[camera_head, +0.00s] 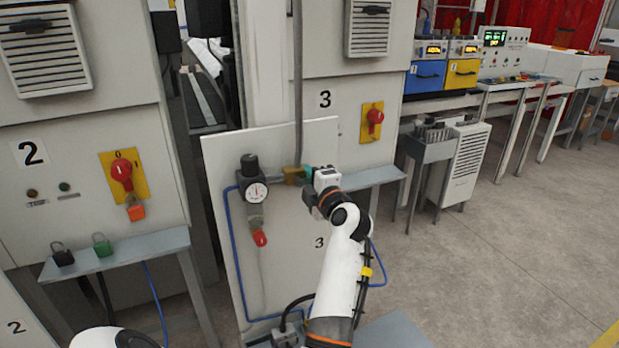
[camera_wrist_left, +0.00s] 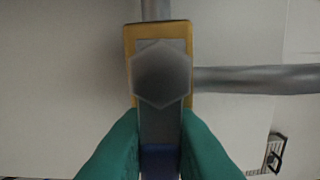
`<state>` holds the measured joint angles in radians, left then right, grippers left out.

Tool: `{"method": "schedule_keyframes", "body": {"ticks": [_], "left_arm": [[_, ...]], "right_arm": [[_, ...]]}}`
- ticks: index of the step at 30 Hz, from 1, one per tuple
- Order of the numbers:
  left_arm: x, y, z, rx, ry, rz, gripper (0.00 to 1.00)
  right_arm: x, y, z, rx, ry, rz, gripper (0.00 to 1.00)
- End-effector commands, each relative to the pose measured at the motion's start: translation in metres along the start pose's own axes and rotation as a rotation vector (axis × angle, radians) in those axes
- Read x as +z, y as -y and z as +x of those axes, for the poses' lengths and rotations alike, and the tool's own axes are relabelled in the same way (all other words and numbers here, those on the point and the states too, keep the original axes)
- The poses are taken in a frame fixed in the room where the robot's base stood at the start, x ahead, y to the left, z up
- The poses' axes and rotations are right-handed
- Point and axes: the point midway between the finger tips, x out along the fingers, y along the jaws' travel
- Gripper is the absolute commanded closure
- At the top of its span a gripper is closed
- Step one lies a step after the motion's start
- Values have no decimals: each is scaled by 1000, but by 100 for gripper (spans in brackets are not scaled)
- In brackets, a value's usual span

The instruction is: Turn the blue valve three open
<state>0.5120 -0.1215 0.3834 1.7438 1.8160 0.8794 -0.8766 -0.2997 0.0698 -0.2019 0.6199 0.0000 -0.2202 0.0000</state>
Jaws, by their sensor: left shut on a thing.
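The valve on panel three (camera_head: 219,160) has a yellow brass body (camera_head: 292,176) on a grey pipe. In the left wrist view the valve body (camera_wrist_left: 130,62) shows behind a grey lever with a hexagonal nut (camera_wrist_left: 161,75). The lever's blue handle (camera_wrist_left: 160,158) points down in that picture, between the green fingertips. My left gripper (camera_head: 307,172) is at the valve, shut on the handle from both sides. In the head view the gripper hides the handle. My right gripper is not in view.
A pressure gauge (camera_head: 257,192) with a red-tipped part (camera_head: 260,238) below it sits left of the valve. A red switch (camera_head: 375,117) is on cabinet 3 above right. A shelf with padlocks (camera_head: 102,244) stands at left. Open floor (camera_head: 480,250) lies to the right.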

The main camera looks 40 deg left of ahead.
Motion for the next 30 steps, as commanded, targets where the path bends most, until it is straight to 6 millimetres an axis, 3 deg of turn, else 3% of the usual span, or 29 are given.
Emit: {"method": "schedule_keyframes", "body": {"ticks": [22, 23, 26, 30], "left_arm": [[-1, 2, 0, 2, -3, -86, 100], [-1, 2, 0, 2, -3, -86, 80], [-1, 2, 0, 1, -2, -84, 64], [0, 3, 0, 0, -1, -83, 63]], "right_arm": [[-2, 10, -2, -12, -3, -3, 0], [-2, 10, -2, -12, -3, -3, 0], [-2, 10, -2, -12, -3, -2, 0], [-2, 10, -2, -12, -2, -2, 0]]}}
